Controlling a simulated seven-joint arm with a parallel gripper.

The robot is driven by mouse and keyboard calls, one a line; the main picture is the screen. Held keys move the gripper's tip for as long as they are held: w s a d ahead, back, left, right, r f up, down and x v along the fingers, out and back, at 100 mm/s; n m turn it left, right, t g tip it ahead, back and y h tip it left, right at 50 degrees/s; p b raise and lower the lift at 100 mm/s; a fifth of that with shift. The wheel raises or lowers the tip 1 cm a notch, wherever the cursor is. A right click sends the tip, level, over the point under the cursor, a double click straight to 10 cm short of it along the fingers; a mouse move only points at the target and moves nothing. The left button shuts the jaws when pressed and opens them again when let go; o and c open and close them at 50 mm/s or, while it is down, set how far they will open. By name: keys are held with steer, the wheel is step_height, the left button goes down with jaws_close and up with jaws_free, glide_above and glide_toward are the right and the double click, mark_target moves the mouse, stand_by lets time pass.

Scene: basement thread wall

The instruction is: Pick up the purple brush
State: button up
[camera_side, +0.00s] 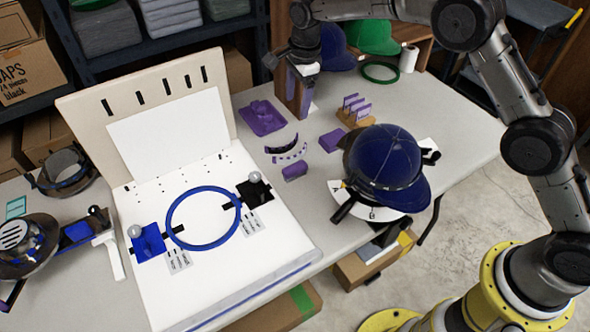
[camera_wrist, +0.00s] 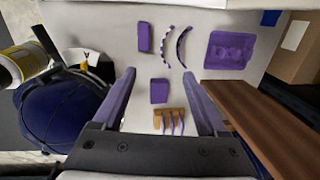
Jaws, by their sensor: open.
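Several purple items lie on the table, and I cannot tell for sure which is the brush. A small purple block (camera_side: 294,171) lies nearest the front and shows at the top of the wrist view (camera_wrist: 145,37). A second purple block (camera_side: 332,140) lies beside the blue cap and between my fingers in the wrist view (camera_wrist: 159,90). A flat purple tray-like piece (camera_side: 263,117) lies to the left, also in the wrist view (camera_wrist: 230,50). My gripper (camera_wrist: 160,72), with purple fingers, is open and empty above the back of the table (camera_side: 298,95).
A blue cap (camera_side: 385,160) sits on a stand at right. Two curved strips (camera_side: 286,149) lie amid the purple items. A wooden rack (camera_side: 355,114) holds purple cards. A brown wooden piece (camera_wrist: 240,120) is close to my right-hand finger. A white board with a blue hoop (camera_side: 203,218) fills the left.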

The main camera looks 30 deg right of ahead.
steer(key=g, duration=0.1)
glide_toward(295, 166)
steer(key=f, duration=0.4)
steer(key=shift+w+a+f, duration=0.15)
steer(key=shift+a, duration=0.2)
steer(key=shift+d+f, duration=0.15)
steer(key=shift+f, duration=3)
jaws_close()
